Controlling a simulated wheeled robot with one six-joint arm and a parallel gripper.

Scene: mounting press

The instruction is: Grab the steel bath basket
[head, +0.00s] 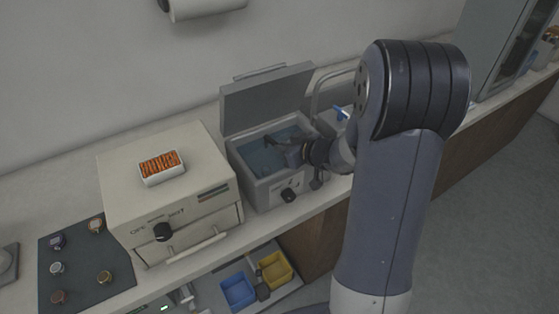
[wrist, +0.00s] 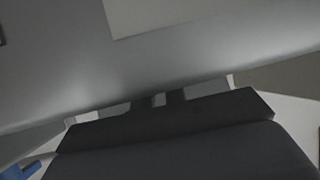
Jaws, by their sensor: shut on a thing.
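The bath (head: 262,190) is a grey box with its lid (head: 268,98) raised at the back and bluish water (head: 258,160) inside. My gripper (head: 270,142) reaches in from the right, low over the open bath, with its fingers pointing left. It is shut on a small dark part at the water, which fits the handle of the steel bath basket. The rest of the basket cannot be made out under the water and behind the gripper. In the wrist view the dark fingers (wrist: 168,98) are close together, and what they hold is too dark to tell.
Left of the bath stands a cream oven (head: 190,235) with a small box of orange-striped pieces (head: 161,166) on top. A dark mat (head: 85,280) with several small mounts lies at far left. A tap (head: 322,92) rises right of the bath. Blue (head: 238,290) and yellow (head: 275,268) bins sit below.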

